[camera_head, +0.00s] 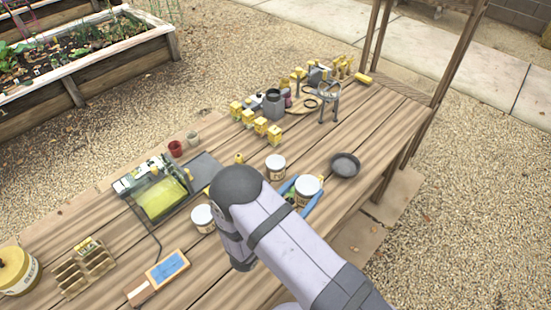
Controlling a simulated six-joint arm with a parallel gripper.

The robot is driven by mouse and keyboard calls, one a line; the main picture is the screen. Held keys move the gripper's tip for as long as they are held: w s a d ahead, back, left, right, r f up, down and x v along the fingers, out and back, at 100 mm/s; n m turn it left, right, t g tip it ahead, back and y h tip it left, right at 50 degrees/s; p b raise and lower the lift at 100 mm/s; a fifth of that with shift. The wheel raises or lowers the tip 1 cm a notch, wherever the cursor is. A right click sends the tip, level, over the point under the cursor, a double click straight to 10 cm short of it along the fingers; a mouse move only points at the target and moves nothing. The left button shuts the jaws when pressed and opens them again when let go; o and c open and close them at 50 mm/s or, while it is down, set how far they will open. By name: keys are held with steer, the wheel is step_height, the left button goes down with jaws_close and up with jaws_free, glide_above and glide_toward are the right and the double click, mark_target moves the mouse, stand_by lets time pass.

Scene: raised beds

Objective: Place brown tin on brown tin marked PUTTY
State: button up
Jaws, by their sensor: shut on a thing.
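Several pale, cream-topped tins stand around my arm on the wooden table: one behind it (275,166), one at its right (307,186) by a blue-edged holder, and one at its left (203,217), partly covered by the arm. They have brownish markings, but the lettering is too small to read, so I cannot tell which is marked PUTTY. No plainly brown tin shows. My arm crosses the front middle of the table. My gripper is hidden behind or under the arm, and anything in it is hidden too.
A dark grey dish (345,164) sits right of the tins. A tray with a yellow-green pane (161,198), a blue-faced block (167,268), a wooden sectioned tray (70,280) and a yellow jar (14,272) lie left. Small yellow boxes (261,126) and a dark can (273,103) stand farther back.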

steer(key=w+f+n+t+y+b, duration=0.1)
steer(key=w+f+y+b, duration=0.1)
steer(key=w+f+b, duration=0.3)
step_height(320, 180, up, 10)
steer(key=n+t+y+b, duration=0.3)
steer(key=n+y+b, duration=0.4)
steer(key=y+b, duration=0.5)
glide_above(276, 166)
steer(key=b, duration=0.2)
steer(key=h, duration=0.2)
steer(key=shift+f+p, duration=0.55)
steer(key=shift+f, duration=4.55)
steer(key=shift+f, duration=0.2)
steer(key=o, duration=1.3)
steer(key=shift+r, duration=0.1)
